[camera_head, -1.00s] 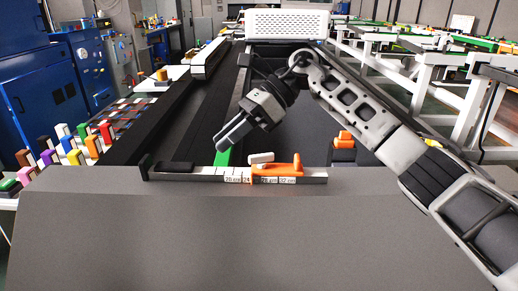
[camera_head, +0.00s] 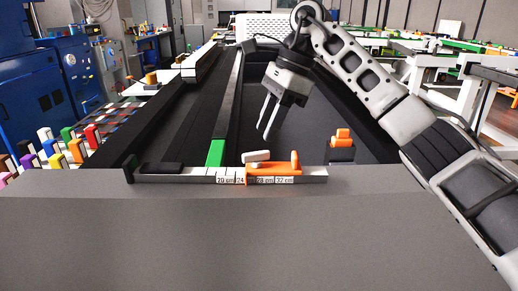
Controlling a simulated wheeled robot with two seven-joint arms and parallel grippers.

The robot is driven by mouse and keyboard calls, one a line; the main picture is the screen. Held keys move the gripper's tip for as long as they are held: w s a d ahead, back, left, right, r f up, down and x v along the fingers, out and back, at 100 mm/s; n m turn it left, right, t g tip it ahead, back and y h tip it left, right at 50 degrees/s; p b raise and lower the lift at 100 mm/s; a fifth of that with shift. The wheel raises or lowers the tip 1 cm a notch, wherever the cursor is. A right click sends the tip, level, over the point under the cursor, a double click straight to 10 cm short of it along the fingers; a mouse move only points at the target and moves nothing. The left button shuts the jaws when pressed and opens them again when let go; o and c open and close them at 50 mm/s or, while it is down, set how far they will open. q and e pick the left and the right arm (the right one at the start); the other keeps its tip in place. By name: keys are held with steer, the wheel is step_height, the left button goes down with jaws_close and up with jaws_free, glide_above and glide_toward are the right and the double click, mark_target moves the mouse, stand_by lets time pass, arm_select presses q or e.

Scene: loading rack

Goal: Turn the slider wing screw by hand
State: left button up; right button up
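The orange slider (camera_head: 272,170) sits on the marked ruler bar (camera_head: 195,179) at the front of the dark bay, over the labels between 24 and 32 cm. A small white piece (camera_head: 257,156), which looks like the wing screw, lies at the slider's top left. An orange upright knob (camera_head: 294,157) stands at its right end. My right gripper (camera_head: 263,132) hangs above and behind the white piece, fingers pointing down and a little left. The fingers are slightly apart with nothing between them, and they do not touch the slider. My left gripper is not in view.
A green block (camera_head: 216,152) stands behind the bar, left of the slider. A black block (camera_head: 162,168) sits at the bar's left end. The grey front surface (camera_head: 220,235) is clear.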

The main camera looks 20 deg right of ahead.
mark_target(256, 152)
steer(key=x, duration=0.5)
steer(key=shift+a+f, duration=0.1)
jaws_close()
